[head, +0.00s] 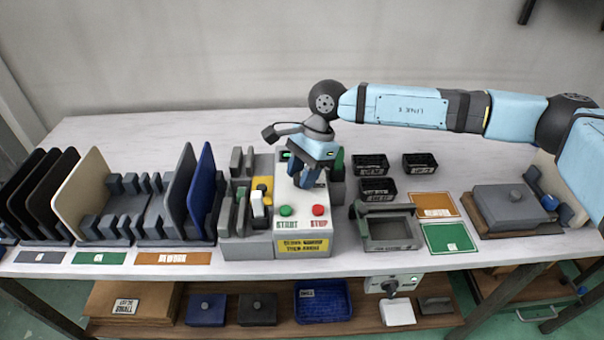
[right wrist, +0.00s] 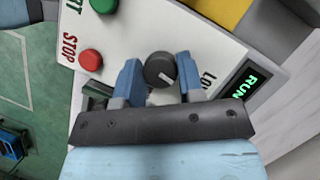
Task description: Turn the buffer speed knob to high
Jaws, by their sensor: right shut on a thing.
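The buffer machine (head: 292,222) stands mid-table with a white sloped panel, a green START button (head: 286,210) and a red STOP button (head: 318,210). The speed knob (right wrist: 160,69) is a dark round knob with a short white mark, which points to the lower right in the right wrist view, roughly toward the LOW label (right wrist: 208,82). My right gripper (right wrist: 158,64) has its blue fingers on either side of the knob, shut on it. In the head view my right gripper (head: 308,182) hides the knob. No HIGH label is readable. My left gripper is not in view.
A green RUN display (right wrist: 249,83) is lit on the panel. A rack with upright panels (head: 145,215) stands left. Small black bins (head: 372,165) and a grey tray (head: 390,230) stand right of the machine. My right arm spans above the table's right side.

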